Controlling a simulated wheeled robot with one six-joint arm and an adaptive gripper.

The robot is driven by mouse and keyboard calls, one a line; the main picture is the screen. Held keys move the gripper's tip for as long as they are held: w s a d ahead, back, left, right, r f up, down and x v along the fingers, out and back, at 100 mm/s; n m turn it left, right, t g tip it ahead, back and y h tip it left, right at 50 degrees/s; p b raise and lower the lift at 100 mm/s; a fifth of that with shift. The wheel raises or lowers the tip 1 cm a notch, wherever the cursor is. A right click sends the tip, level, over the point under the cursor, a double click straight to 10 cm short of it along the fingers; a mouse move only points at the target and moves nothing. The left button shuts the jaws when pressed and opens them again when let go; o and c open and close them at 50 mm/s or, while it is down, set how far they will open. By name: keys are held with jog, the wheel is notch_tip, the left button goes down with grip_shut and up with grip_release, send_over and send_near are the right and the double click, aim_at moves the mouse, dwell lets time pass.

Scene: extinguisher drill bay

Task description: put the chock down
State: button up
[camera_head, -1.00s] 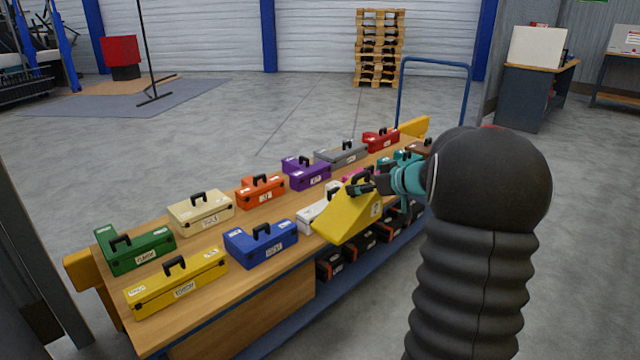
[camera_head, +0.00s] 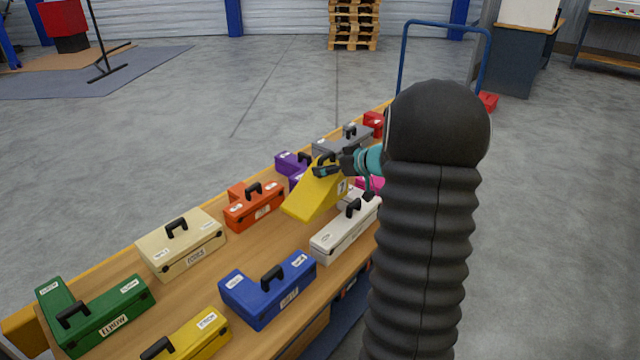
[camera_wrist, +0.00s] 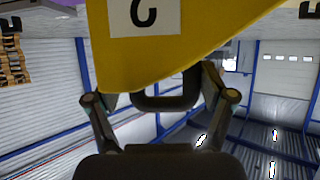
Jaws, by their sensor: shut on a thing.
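The yellow wedge-shaped chock (camera_head: 314,194) has a black handle on top and a white label. My gripper (camera_head: 326,170) is shut on its handle and holds it over the bench, between the orange case and the white case in the picture. Whether its underside touches anything is hard to tell. In the wrist view the chock (camera_wrist: 180,50) fills the top, with the handle between my gripper's fingers (camera_wrist: 165,100). The wooden bench top (camera_head: 215,270) runs diagonally below it. My arm hides part of the bench's right side.
Several cases crowd the bench: orange (camera_head: 254,208), white (camera_head: 345,232), blue (camera_head: 267,290), cream (camera_head: 181,246), green (camera_head: 105,315), purple (camera_head: 290,163) and grey (camera_head: 340,143). Bare wood shows between the orange, white and blue cases. A blue hoop rail (camera_head: 402,60) stands at the far end.

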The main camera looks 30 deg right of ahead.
aim_at(328, 183)
jog(key=f, duration=0.6)
jog(key=shift+w+f+b, duration=0.2)
jog(key=shift+w+b, duration=0.1)
jog(key=shift+b, duration=0.1)
jog(key=shift+f+b, duration=0.35)
jog(key=shift+f, duration=1.55)
jog(key=o, duration=1.7)
jog(key=shift+f, duration=0.2)
